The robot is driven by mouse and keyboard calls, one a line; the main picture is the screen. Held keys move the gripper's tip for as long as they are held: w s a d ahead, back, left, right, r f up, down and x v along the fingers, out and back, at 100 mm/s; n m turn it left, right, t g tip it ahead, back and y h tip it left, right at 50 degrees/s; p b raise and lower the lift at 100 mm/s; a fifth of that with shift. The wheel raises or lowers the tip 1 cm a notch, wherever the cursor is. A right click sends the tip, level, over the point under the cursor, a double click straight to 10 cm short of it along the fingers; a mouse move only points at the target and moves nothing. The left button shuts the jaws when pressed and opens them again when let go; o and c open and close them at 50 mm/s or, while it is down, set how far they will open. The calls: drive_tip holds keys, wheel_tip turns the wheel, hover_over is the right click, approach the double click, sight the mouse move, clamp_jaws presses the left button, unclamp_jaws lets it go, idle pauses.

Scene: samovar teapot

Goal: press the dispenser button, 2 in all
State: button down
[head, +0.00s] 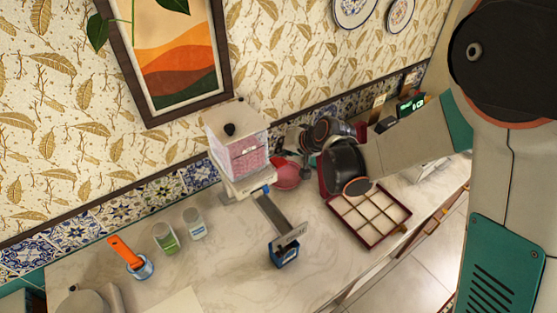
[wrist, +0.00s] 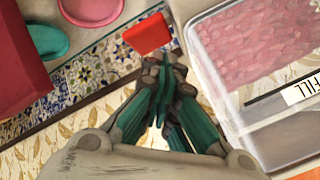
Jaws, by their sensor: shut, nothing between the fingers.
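The dispenser (head: 238,148) stands at the back of the counter, a clear box of pink pieces with a cream lid and a dark knob. In the wrist view its clear bin (wrist: 255,45) fills the right side, with a partly visible "FILL" label. A red square part (wrist: 147,33), which looks like the button, shows just beyond my fingertips; I cannot tell whether they touch it. My gripper (wrist: 165,62) is shut and empty beside the bin. In the head view my gripper (head: 303,140) is right of the dispenser, its tips hard to make out.
A chute (head: 270,212) runs from the dispenser to a small blue container (head: 285,253). A compartment box (head: 401,210) lies at right. A pink bowl (head: 287,176) sits behind the chute. Two cups (head: 165,238) and an orange-handled item (head: 126,250) stand at left. The front counter has free room.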

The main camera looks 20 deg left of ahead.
sight(281, 159)
drive_tip(key=shift+f, duration=0.15)
drive_tip(key=shift+f+b, duration=0.3)
drive_tip(key=shift+b, duration=0.3)
drive_tip(key=shift+f+b, duration=1.25)
drive_tip(key=shift+b, duration=0.05)
idle(1.3)
drive_tip(key=shift+r, duration=0.2)
drive_tip(key=shift+r+p, duration=0.85)
drive_tip(key=shift+r, duration=0.65)
drive_tip(key=shift+r, duration=0.1)
drive_tip(key=shift+r+p, duration=1.45)
drive_tip(key=shift+r, duration=1)
